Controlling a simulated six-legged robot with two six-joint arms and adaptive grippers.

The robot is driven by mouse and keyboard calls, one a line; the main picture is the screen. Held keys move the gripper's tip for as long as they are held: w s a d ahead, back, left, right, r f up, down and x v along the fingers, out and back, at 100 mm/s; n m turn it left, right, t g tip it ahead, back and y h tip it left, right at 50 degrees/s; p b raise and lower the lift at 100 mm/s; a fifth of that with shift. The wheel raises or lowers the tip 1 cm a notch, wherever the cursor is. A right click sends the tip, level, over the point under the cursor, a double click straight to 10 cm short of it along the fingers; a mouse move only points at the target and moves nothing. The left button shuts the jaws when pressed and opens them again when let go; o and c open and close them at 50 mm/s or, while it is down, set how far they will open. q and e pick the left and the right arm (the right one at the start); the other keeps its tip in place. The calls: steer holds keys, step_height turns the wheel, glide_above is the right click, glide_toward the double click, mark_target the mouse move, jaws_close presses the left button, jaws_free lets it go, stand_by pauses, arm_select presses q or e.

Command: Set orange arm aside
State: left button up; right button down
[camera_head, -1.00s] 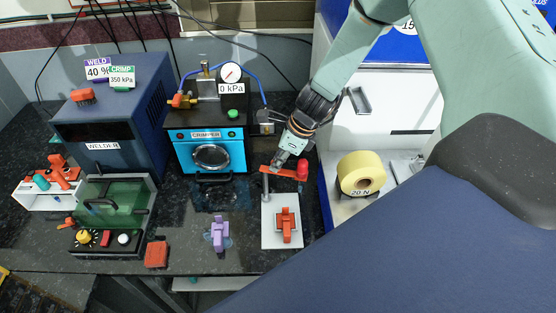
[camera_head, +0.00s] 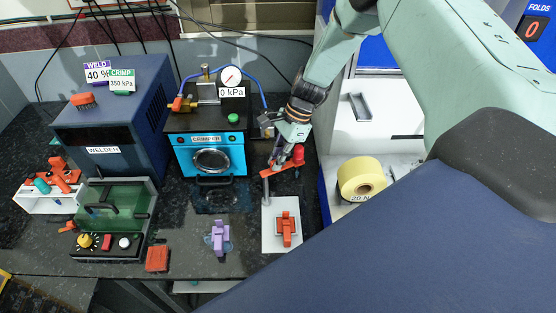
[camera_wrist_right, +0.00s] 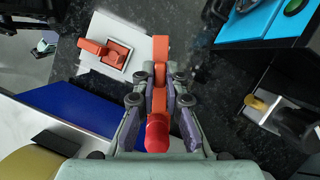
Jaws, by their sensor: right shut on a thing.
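The orange arm (camera_head: 281,168) is a bar with a red knob on its back right end, over the back of a white plate (camera_head: 269,240). Its left end meets a grey post (camera_head: 266,188). My right gripper (camera_head: 275,158) is shut on the arm from above. In the right wrist view the orange arm (camera_wrist_right: 160,50) runs between the fingers (camera_wrist_right: 160,90), with the red knob (camera_wrist_right: 158,136) nearest the camera. An orange block (camera_head: 286,228) sits on the plate's front part. My left gripper is not in view.
The blue crimper (camera_head: 211,158) stands just left of the arm. A yellow roll (camera_head: 361,176) is to the right. A purple piece (camera_head: 218,237) lies left of the plate. The welder (camera_head: 110,120) and a green-covered box (camera_head: 118,205) are farther left.

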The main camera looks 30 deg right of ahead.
steer(key=n, duration=0.1)
steer(key=n+b, duration=0.1)
steer(key=shift+w+f+n+g, duration=0.1)
steer(key=shift+w+n+g, duration=0.2)
steer(key=shift+w+g, duration=0.1)
steer(key=shift+w+n+b, duration=0.15)
steer(key=shift+n+b, duration=0.2)
steer(key=shift+n, duration=0.15)
steer(key=shift+g, duration=0.3)
steer(key=c, duration=1.4)
jaws_free()
steer(key=shift+w, duration=0.1)
steer(key=v, duration=1.2)
steer(key=shift+a, duration=0.1)
steer(key=shift+a, duration=0.1)
